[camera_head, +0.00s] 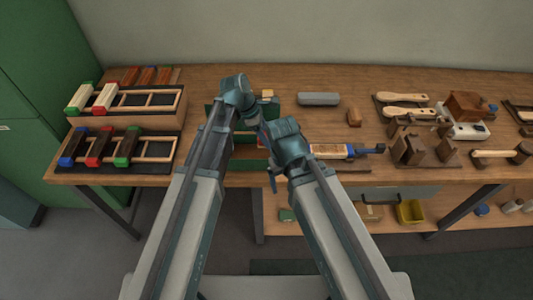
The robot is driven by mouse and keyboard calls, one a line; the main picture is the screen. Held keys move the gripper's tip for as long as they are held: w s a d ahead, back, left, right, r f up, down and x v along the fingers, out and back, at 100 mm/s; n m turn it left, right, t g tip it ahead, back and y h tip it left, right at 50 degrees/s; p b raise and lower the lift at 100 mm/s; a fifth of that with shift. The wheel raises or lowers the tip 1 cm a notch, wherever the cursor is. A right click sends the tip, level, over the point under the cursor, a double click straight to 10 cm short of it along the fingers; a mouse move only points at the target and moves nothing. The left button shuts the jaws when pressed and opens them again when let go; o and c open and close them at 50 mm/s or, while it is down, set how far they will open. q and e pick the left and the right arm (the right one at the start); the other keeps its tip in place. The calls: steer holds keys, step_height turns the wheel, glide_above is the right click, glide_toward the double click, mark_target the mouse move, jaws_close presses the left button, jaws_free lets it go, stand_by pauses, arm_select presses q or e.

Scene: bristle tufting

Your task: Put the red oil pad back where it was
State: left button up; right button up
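I cannot tell for certain which thing is the red oil pad. A block with red ends (105,96) lies across the upper rack (160,99) at the left, beside a green-ended one. Another red-ended block (98,148) lies in the lower rack (155,148), between a blue-ended and a green-ended one. My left gripper (257,118) and my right gripper (272,180) are close together over a green box (253,165) at mid-bench. Their fingers are mostly hidden by the wrists. A small bit of red shows between the arms, too hidden to identify.
A grey bar (319,98) and a small brown block (354,117) lie behind the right arm. A blue-ended tool (350,151) lies right of it. Brushes (405,97), wooden blocks and a white-based device (464,128) crowd the right side. A yellow bin (411,211) sits below.

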mark_target(267, 155)
arm_select(q)
steer(key=shift+f+b, duration=2.55)
steer(key=shift+f, duration=0.6)
steer(key=shift+f, duration=0.1)
steer(key=shift+f, duration=0.15)
steer(key=o, duration=1.2)
steer(key=shift+p+v, duration=0.6)
steer(key=shift+v, duration=0.25)
steer(key=p+v, duration=1)
steer(key=shift+r, duration=0.4)
steer(key=shift+f, duration=0.1)
